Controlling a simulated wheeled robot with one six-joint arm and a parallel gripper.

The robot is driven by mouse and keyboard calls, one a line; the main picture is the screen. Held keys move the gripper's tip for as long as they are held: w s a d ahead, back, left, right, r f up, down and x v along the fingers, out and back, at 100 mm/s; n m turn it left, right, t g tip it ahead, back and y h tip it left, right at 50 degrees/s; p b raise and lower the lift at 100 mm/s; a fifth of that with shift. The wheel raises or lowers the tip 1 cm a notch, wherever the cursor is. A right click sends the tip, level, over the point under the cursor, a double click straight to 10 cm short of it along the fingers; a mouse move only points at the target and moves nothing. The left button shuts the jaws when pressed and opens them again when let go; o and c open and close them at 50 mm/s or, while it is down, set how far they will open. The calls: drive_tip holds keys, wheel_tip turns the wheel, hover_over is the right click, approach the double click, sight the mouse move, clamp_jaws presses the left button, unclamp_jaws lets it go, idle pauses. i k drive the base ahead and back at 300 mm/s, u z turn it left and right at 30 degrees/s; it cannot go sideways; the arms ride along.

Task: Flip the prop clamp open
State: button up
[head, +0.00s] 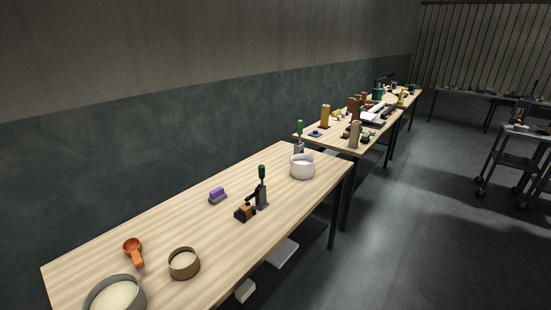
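A toggle-type clamp (262,192) with an upright dark green handle stands near the front edge of the near wooden table. A dark arm reaches from it to the left, over a small brown block (244,211) on a dark base. A second upright green-handled device (299,138) stands at the table's far end, partly hidden behind a white pot. I cannot tell from this view which of the two is the prop clamp. My gripper is not in view.
The near table (130,230) also holds a white pot (302,167), a purple block (217,194), an orange scoop (133,250), a brown bowl (184,263) and a grey bowl (115,295). More cluttered tables stand beyond. A cart (520,160) is at right; the floor (400,240) between is clear.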

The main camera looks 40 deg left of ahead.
sight(261, 168)
drive_tip(key=u, duration=0.35)
drive_tip(key=i, duration=1.35)
drive_tip(key=u, duration=1.95)
drive_tip(key=i, duration=1.05)
drive_tip(key=u, duration=1)
